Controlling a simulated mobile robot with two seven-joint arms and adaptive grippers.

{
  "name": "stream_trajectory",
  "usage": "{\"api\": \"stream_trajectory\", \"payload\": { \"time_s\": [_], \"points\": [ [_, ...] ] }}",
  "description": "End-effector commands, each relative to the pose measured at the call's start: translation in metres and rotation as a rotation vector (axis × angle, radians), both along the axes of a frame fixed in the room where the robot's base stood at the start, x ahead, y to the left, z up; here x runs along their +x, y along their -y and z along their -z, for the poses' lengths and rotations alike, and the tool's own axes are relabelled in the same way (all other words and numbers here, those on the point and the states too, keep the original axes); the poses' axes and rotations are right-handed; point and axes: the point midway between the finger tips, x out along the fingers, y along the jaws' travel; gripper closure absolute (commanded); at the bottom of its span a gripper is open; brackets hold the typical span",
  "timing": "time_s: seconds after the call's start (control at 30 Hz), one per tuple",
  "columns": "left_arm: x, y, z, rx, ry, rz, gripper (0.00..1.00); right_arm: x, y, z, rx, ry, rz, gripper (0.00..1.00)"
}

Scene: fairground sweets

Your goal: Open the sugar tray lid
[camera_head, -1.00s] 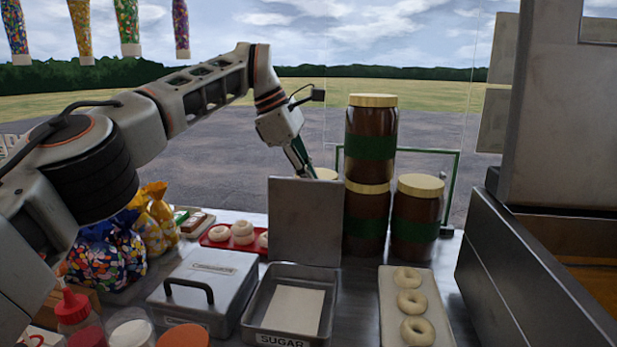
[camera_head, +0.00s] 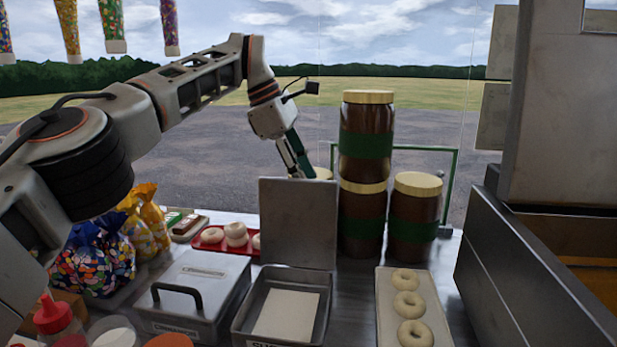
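The sugar tray (camera_head: 240,325) is a grey metal box on the counter, with a pale sheet or sugar layer inside and its label cut by the lower picture edge. Its lid (camera_head: 298,222) stands upright at the tray's back edge, so the tray is open. My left gripper (camera_head: 303,168) is behind and above the lid's top edge, pointing down. The lid hides its fingertips, so I cannot tell whether they are apart or touch the lid. My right gripper is not in view.
A closed grey tray with a black handle (camera_head: 178,292) stands left of the sugar tray. Brown jars with gold lids (camera_head: 366,145) stand close behind on the right. A tray of doughnuts (camera_head: 385,300) lies right. A red tray (camera_head: 212,246) and sweet bags (camera_head: 95,262) are left.

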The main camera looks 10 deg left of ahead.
Motion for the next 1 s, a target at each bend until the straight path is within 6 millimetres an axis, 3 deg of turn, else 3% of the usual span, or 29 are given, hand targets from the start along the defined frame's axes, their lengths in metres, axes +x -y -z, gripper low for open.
{"api": "stream_trajectory", "payload": {
  "time_s": [0.03, 0.13, 0.5, 0.9, 1.0],
  "points": [
    [0.003, -0.017, -0.028, 0.004, 0.038, -0.023, 0.75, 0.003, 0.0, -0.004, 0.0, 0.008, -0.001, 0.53],
    [-0.002, -0.023, -0.051, -0.001, 0.048, -0.026, 0.75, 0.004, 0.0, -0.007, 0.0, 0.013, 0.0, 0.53],
    [-0.01, -0.025, -0.067, -0.008, 0.041, -0.018, 0.75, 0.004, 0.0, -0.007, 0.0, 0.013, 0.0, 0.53],
    [-0.011, -0.023, -0.07, -0.01, 0.039, -0.016, 0.75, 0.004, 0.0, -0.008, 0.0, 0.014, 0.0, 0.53],
    [-0.015, -0.023, -0.085, -0.01, 0.055, -0.016, 0.75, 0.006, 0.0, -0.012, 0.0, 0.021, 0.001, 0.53]
  ]
}}
